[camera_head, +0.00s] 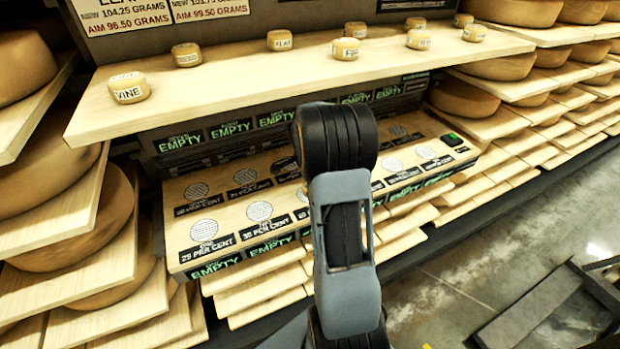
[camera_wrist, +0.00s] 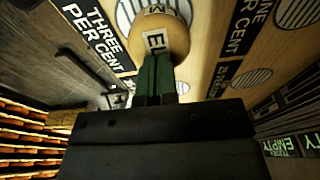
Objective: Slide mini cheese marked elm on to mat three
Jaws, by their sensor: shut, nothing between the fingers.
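The small round yellow cheese (camera_wrist: 172,33) shows at the top of the wrist view. The letters "EL" and "M" can be read on its pale label, which is partly hidden. My gripper (camera_wrist: 156,72) has its green fingers together, pointing at the near side of the cheese and overlapping its edge; contact is hard to judge. A hatched round mat (camera_wrist: 125,14) shows from behind the cheese, beside the label "THREE PER CENT" (camera_wrist: 98,35). How far the cheese covers the mat is unclear. In the head view my arm hides the gripper and this cheese.
A wooden shelf (camera_head: 290,80) above the board carries several mini cheeses, including one marked VINE (camera_head: 129,88). The sloping board holds other hatched mats, such as one at its front left (camera_head: 204,230). A green button (camera_head: 452,139) is at its right end. Cheese racks flank it.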

